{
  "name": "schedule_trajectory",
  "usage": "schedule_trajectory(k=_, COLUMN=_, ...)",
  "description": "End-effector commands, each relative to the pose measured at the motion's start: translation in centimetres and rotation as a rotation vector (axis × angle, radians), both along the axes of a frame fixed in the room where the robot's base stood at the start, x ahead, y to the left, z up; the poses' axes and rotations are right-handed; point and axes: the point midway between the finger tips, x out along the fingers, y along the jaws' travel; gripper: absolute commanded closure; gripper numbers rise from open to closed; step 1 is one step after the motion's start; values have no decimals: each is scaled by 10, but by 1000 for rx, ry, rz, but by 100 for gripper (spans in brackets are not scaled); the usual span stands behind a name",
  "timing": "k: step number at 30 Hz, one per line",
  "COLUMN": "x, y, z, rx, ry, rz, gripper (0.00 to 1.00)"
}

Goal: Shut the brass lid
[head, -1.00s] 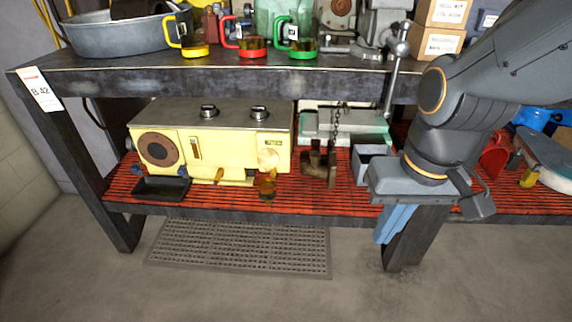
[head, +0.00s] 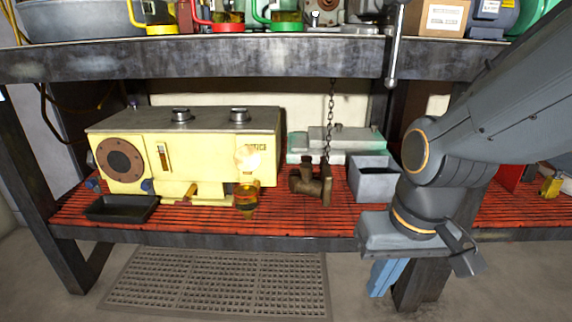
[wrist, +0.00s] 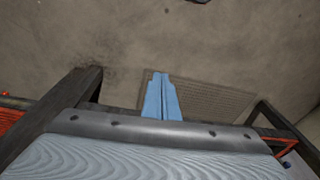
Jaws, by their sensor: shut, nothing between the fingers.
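A dark brass fitting (head: 304,181) sits on the red slatted lower shelf, right of the yellow machine. A flat brass lid (head: 327,186) stands upright at its right side, and a chain (head: 330,110) hangs down to it from above. The lid looks open, though the fitting's mouth is hard to make out. My gripper (head: 382,278) has blue fingers pointing down, in front of and below the shelf edge, to the right of the lid. The lid is not visible in the wrist view.
A grey open box (head: 373,184) stands just right of the lid, and a pale green device (head: 335,145) behind it. The yellow machine (head: 205,165), an amber cup (head: 246,203) and a black tray (head: 120,208) are left. The upper shelf (head: 200,62) overhangs.

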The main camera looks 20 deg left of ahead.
Motion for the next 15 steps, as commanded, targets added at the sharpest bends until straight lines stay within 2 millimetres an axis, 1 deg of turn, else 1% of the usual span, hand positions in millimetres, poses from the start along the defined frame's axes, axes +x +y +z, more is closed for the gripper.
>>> schedule_trajectory(k=1, x=14, y=-14, z=-16, rx=-6, ry=-7, rz=-42, gripper=100)
schedule_trajectory(k=9, x=70, y=-80, z=-59, rx=-22, ry=-30, rz=-241, gripper=100)
schedule_trajectory(k=12, x=92, y=-99, z=-74, rx=-12, ry=-4, rz=-325, gripper=100)
schedule_trajectory(k=15, x=112, y=-103, z=-83, rx=16, ry=47, rz=-393, gripper=100)
